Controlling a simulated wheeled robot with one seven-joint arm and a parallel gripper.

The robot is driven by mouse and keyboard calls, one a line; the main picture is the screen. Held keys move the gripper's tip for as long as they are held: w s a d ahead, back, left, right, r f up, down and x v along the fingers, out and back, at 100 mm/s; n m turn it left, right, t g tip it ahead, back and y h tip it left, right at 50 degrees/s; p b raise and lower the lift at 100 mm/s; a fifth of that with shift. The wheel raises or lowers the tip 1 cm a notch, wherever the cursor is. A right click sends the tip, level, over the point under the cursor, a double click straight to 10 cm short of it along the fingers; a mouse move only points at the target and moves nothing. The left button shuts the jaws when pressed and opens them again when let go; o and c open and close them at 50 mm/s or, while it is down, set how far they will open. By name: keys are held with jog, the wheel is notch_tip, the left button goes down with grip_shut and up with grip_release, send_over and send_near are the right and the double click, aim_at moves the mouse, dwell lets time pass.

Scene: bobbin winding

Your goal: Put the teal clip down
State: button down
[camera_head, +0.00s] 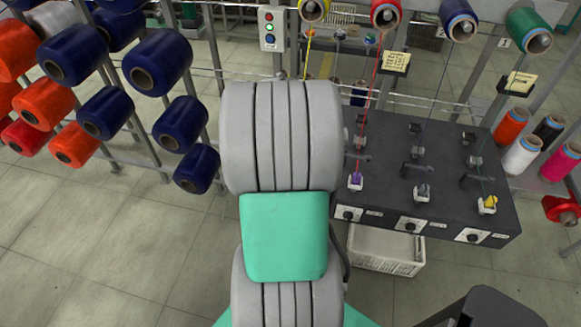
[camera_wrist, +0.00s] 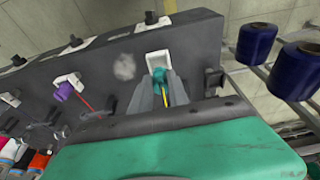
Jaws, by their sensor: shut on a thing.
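In the wrist view my gripper (camera_wrist: 161,93) is shut on the small teal clip (camera_wrist: 158,74), which shows between the fingertips. A yellow thread (camera_wrist: 165,92) runs back from it between the fingers. The clip is at a white holder (camera_wrist: 158,57) on the dark machine (camera_wrist: 196,42); I cannot tell whether it is seated in it. In the head view my arm hides the gripper and the teal clip. The purple clip (camera_head: 355,182) sits in the neighbouring white holder, and also shows in the wrist view (camera_wrist: 63,91).
A grey-blue clip (camera_head: 422,192) and a yellow clip (camera_head: 489,203) sit further right on the machine. Threads run up to spools such as the red one (camera_head: 386,12). A white crate (camera_head: 385,262) is below the machine.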

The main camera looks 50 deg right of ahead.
jog(key=shift+a+b+x, duration=0.2)
jog(key=shift+b+x, duration=0.25)
jog(key=shift+x, duration=0.4)
jog(key=shift+a+b+x, duration=0.2)
jog(key=shift+b+x, duration=0.2)
jog(key=shift+x, duration=0.5)
jog(key=c, duration=1.3)
grip_release()
jog(key=shift+s, duration=0.1)
jog(key=shift+r, duration=0.35)
jog(key=b+v, duration=0.1)
jog(key=v, duration=1)
jog(key=w+a+r+n+t, duration=0.15)
jog(key=w+a+n, duration=0.4)
jog(key=a, duration=0.75)
jog(key=a+n+y, duration=0.1)
jog(key=a+n, duration=0.1)
jog(key=a, duration=0.4)
jog(key=a+f+n+t, duration=0.1)
jog(key=a+n, duration=0.2)
jog(key=a, duration=0.4)
jog(key=s+a+n+y, duration=0.1)
jog(key=a+n, duration=0.2)
jog(key=a, duration=0.4)
jog(key=shift+f+t+y, duration=0.3)
jog(key=shift+t, duration=0.05)
